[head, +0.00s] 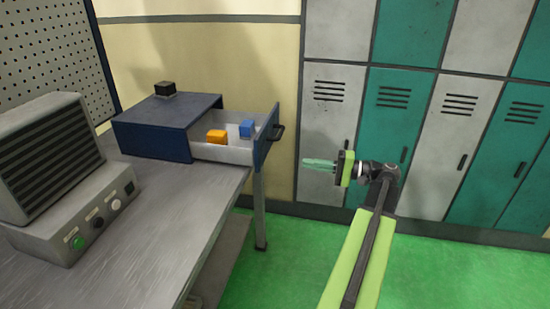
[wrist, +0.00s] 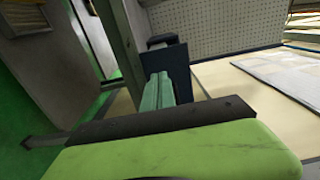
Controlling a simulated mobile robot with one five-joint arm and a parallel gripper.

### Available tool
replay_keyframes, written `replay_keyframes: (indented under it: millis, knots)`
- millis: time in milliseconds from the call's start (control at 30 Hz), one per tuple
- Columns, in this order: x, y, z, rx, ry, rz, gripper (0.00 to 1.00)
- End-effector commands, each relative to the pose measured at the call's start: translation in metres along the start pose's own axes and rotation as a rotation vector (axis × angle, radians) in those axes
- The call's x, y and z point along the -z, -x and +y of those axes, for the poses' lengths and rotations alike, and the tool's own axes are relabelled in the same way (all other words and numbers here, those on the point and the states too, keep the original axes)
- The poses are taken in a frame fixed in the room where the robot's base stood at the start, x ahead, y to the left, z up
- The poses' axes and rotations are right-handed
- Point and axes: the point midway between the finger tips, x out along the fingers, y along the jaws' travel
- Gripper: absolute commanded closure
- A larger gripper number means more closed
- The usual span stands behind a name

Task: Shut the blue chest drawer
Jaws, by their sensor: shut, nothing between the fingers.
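The blue chest (head: 150,138) sits at the far end of the grey workbench. Its drawer (head: 222,154) is pulled out to the right, past the bench edge. The drawer has a blue front (head: 264,138) with a dark handle (head: 278,132). An orange block (head: 216,136) and a blue block (head: 247,127) lie inside. My gripper (head: 306,164) is shut and empty, to the right of the handle and apart from it in the head view. In the wrist view my fingers (wrist: 158,92) point towards a dark blue panel (wrist: 179,72), which looks like the drawer front.
A small black block (head: 165,88) stands on top of the chest. A grey machine with buttons (head: 70,225) stands on the near part of the bench. Grey and green lockers (head: 325,130) line the wall behind my arm. Green floor (head: 280,260) lies clear beside the bench.

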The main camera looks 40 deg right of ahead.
Motion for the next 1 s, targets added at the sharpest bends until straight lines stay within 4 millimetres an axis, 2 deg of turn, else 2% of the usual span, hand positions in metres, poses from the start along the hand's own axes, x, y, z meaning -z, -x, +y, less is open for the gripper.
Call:
replay_keyframes:
  millis: [167, 400, 600, 800, 1000]
  knots:
    - [-0.002, -0.027, 0.0, 0.0, 0.0, -0.003, 1.0]
    - [-0.002, -0.08, 0.0, 0.0, 0.0, -0.003, 1.0]
    - [-0.001, -0.117, 0.0, 0.0, 0.0, -0.002, 1.0]
    - [0.0, -0.135, 0.0, 0.0, 0.0, 0.0, 1.0]
    - [0.0, -0.137, 0.0, 0.0, 0.0, 0.002, 1.0]
